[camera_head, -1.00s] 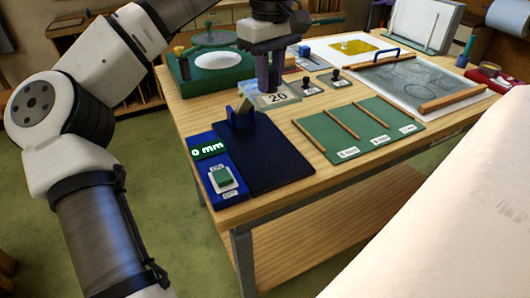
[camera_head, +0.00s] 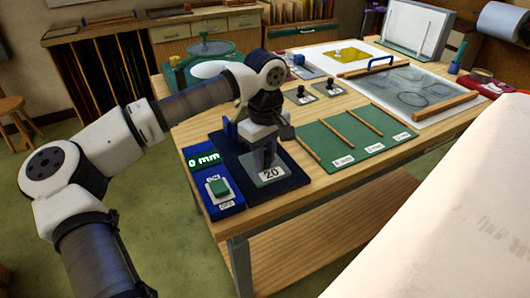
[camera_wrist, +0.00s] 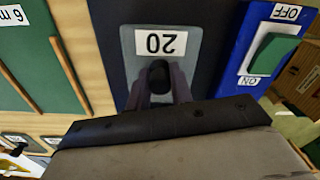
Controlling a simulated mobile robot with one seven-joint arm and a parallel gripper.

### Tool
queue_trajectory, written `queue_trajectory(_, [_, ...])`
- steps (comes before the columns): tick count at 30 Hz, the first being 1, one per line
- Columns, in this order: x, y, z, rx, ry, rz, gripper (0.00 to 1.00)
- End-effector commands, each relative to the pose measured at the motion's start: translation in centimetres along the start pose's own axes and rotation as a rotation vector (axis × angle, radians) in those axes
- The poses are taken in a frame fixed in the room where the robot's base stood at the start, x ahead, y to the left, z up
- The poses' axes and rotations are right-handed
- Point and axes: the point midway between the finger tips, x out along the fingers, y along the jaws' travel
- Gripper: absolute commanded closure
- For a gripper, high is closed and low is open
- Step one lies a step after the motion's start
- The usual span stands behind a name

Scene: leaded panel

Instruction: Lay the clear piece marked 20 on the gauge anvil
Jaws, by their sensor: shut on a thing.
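The clear piece marked 20 (camera_head: 270,175) is a greyish see-through plate with a white label and a black knob. My gripper (camera_head: 263,160) is shut on its knob, which shows between the fingers in the wrist view (camera_wrist: 160,77). The piece is over the front part of the gauge's dark navy plate (camera_head: 238,158). I cannot tell whether it touches the plate. The gauge's blue housing (camera_head: 221,207) stands left of the plate, and its display (camera_head: 203,159) reads 0 mm. A small blue block (camera_head: 229,131) shows at the plate's back.
A green board with wooden strips (camera_head: 350,140) lies to the right of the gauge. Two small tiles with black knobs (camera_head: 302,95) lie behind it. A green round device (camera_head: 208,60) stands at the back left. Bare wooden tabletop runs along the front edge.

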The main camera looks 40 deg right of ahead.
Motion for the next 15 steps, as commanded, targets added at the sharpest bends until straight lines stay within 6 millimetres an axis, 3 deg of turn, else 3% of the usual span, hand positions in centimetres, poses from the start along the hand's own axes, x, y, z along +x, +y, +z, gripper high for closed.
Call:
queue_trajectory(10, [0.42, 0.02, -0.02, 0.000, 0.002, 0.001, 0.95])
queue_trajectory(11, [0.34, 0.01, -0.02, 0.000, 0.001, 0.001, 0.75])
queue_trajectory(15, [0.28, 0.02, -0.01, 0.000, 0.001, 0.000, 0.57])
